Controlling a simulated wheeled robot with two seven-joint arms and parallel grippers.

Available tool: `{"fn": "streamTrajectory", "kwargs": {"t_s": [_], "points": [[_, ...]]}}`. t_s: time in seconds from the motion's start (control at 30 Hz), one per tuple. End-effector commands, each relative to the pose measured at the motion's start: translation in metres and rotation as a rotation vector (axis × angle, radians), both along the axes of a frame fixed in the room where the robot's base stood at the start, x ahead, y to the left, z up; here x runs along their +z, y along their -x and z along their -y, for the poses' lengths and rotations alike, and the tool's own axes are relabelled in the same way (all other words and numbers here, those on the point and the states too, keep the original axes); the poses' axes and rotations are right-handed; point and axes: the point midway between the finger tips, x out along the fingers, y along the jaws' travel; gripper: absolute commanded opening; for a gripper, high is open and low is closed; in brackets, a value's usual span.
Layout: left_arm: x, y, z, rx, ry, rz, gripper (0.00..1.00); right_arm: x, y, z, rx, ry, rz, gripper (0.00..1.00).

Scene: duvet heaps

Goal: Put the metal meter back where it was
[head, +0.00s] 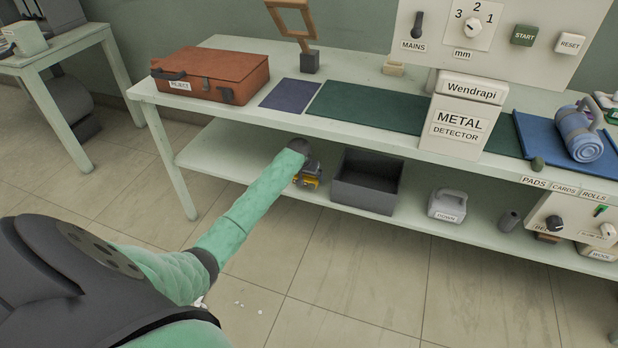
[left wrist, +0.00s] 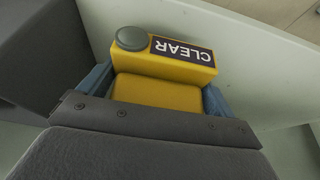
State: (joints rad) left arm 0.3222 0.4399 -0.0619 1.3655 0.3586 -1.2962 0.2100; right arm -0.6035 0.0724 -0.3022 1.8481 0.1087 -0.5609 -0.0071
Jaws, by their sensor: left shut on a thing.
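The metal meter appears to be the yellow block (left wrist: 180,62) with a dark CLEAR label, upside down in the left wrist view, and a round grey knob. It shows small in the head view (head: 307,182). My left gripper (head: 308,170) is shut on it, with a blue finger at each side in the left wrist view. Gripper and block are at the lower shelf (head: 235,160), left of the dark open bin (head: 367,195). I cannot tell whether the block touches the shelf. My right gripper is not in view.
On the tabletop are an orange REJECT case (head: 212,75), a purple mat (head: 291,94), a green mat (head: 360,112) and the METAL DETECTOR box (head: 462,113). A grey DOWN weight (head: 447,204) stands right of the bin. The shelf's left end looks clear.

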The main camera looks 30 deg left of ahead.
Motion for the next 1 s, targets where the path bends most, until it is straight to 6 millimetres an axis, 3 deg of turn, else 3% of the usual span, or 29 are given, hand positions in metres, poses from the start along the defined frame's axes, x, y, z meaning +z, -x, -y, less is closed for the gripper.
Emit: {"fn": "streamTrajectory", "kwargs": {"t_s": [0.1,0.4,0.63,1.0], "points": [[0.000,-0.014,-0.003,0.002,0.001,0.000,0.63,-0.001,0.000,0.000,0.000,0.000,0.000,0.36],[0.001,-0.029,-0.006,0.000,0.001,0.001,0.63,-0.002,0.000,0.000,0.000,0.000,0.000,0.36],[-0.031,-0.027,-0.006,0.000,0.000,-0.002,0.63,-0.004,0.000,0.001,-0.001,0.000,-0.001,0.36],[-0.036,-0.027,-0.006,0.000,0.000,0.001,0.63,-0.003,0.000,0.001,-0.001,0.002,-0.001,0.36]]}}
